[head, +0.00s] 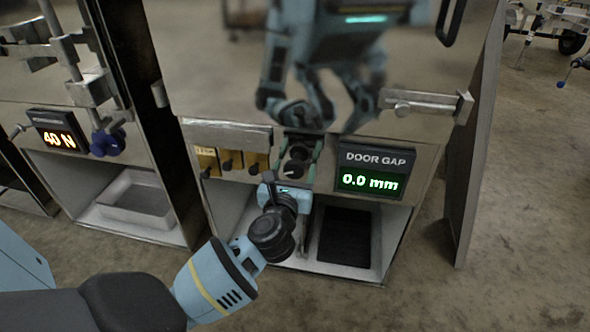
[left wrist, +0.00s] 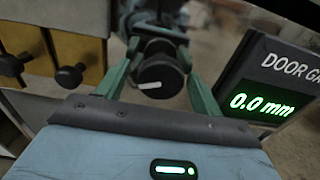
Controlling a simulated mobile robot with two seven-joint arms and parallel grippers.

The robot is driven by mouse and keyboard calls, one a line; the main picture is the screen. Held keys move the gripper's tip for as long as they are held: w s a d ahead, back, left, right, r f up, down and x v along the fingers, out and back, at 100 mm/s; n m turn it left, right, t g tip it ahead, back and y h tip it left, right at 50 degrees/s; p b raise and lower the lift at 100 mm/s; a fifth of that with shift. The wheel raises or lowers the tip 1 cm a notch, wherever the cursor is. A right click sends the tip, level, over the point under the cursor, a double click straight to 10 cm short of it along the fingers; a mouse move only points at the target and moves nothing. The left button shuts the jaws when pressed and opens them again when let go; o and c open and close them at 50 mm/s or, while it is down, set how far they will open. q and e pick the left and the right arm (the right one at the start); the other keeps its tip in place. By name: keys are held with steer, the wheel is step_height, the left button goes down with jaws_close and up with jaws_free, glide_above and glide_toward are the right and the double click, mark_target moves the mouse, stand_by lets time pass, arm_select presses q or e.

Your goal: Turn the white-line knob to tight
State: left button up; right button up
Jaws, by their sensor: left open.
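The white-line knob (left wrist: 160,76) is round and black, with a short white line left of its centre, lying nearly level in the left wrist view. It also shows in the head view (head: 293,168) on the front of the middle metal cabinet. My left gripper (head: 300,147) is open, with one green finger on each side of the knob. In the left wrist view both fingers (left wrist: 160,52) stand apart from the knob's visible rim. A display (head: 371,172) right of the knob reads DOOR GAP 0.0 mm. My right gripper is not in view.
Several small black knobs on yellow plates (head: 229,161) sit just left of my gripper. A latch bar (head: 425,102) juts out above the display. An open door panel (head: 476,140) stands at the right. The left cabinet has a 40 N display (head: 58,135) and a blue knob (head: 107,143).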

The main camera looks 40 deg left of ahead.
arm_select(q)
steer(key=shift+w+a, duration=0.1)
steer(key=shift+w, duration=0.1)
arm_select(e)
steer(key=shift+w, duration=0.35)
